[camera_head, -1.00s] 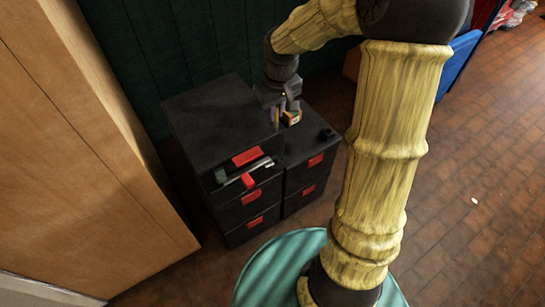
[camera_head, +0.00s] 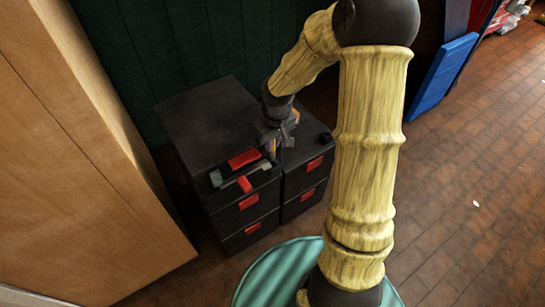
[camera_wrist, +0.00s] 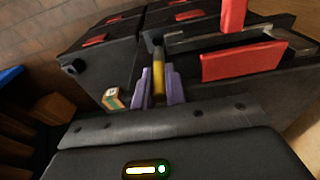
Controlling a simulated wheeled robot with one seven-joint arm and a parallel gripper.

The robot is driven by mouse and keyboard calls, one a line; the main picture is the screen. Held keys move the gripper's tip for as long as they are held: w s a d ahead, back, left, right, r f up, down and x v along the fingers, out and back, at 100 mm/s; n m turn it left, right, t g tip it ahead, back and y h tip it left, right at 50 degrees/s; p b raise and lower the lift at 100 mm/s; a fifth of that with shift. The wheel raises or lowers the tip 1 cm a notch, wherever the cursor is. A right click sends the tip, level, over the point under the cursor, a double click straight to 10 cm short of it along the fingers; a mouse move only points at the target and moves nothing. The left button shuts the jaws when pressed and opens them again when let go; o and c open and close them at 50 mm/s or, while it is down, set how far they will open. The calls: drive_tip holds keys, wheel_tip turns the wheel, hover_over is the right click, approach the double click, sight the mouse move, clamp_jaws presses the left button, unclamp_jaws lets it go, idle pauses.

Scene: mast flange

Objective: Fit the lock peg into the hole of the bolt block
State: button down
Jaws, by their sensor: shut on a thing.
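My gripper (camera_wrist: 160,88), with purple fingers, is shut on a yellow peg (camera_wrist: 158,78), likely the lock peg, which stands between the fingers in the wrist view. The peg's far end is close to the dark unit. In the head view my gripper (camera_head: 271,148) is over the front edge of the dark cabinet, right of the red parts. A grey bar (camera_wrist: 210,40) with an upright red piece (camera_wrist: 233,14) and a wide red panel (camera_wrist: 243,62) lies just beyond the peg; this may be the bolt block. I cannot make out its hole.
The dark cabinet (camera_head: 205,110) has red-handled drawers. A small multicoloured cube (camera_wrist: 113,98) sits left of my fingers on its dark top. A tall wooden panel (camera_head: 90,150) stands left. A blue board (camera_head: 440,75) leans at right, and the brick floor at right is mostly clear.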

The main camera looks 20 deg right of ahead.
sight(272, 158)
drive_tip(key=shift+f, duration=0.65)
drive_tip(key=shift+f+b, duration=0.75)
drive_tip(key=shift+f, duration=1.5)
drive_tip(key=shift+f, duration=0.15)
drive_tip(key=c, duration=1.4)
unclamp_jaws()
drive_tip(key=shift+c, duration=0.2)
